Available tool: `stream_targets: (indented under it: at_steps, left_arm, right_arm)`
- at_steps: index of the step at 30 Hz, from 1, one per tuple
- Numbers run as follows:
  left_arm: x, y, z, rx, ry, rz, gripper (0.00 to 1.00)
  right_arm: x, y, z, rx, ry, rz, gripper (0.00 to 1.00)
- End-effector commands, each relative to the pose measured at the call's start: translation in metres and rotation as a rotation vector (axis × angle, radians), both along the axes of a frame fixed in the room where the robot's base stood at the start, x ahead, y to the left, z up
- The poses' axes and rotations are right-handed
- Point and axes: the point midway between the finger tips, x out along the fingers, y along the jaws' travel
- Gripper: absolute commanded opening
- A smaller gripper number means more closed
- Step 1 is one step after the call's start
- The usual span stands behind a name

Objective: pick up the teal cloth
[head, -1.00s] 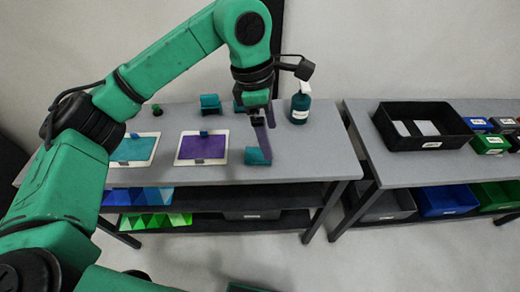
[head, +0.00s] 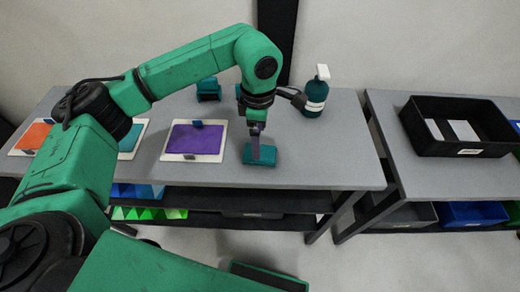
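The teal cloth (head: 270,154) is a small folded block on the grey table, right of the purple sheet. My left gripper (head: 256,146) points down over it, and one finger overlaps the cloth's left part in the picture. The other finger is not clearly seen, so I cannot tell whether the gripper is open or shut, or touching the cloth. The cloth appears to rest on the table. My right gripper is not in view.
A spray bottle (head: 315,95) stands behind and right of the cloth. A purple sheet on a white board (head: 195,141) lies left. A teal item (head: 208,88) is at the back. A black bin (head: 458,125) sits on the right table. The table right of the cloth is clear.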

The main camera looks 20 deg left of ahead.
Motion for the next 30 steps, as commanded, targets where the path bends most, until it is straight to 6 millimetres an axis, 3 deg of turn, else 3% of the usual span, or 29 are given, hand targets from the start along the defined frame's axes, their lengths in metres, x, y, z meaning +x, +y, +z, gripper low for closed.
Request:
stream_targets:
  at_steps: [8,12,17,18,21,24,30]
  left_arm:
    - [0.001,-0.001,-0.038,0.000,0.005,-0.001,1.00]
    - [0.002,-0.002,-0.060,0.000,0.001,-0.001,1.00]
    - [0.002,-0.002,-0.063,-0.001,-0.001,-0.001,1.00]
    - [0.002,-0.002,-0.063,-0.001,-0.001,-0.001,0.96]
    - [0.002,-0.002,-0.063,-0.001,-0.001,-0.001,0.58]
    - [0.002,-0.002,-0.063,-0.001,-0.001,-0.001,0.27]
    - [0.002,-0.002,-0.062,-0.001,-0.001,-0.001,0.27]
  right_arm:
    - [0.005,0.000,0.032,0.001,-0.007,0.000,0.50]
    - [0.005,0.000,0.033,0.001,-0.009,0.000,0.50]
    - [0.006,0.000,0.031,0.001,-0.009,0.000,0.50]
    - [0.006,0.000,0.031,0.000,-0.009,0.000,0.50]
    - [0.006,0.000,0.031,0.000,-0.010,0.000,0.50]
    - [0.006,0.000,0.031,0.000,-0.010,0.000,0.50]
    - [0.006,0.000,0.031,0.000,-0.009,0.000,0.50]
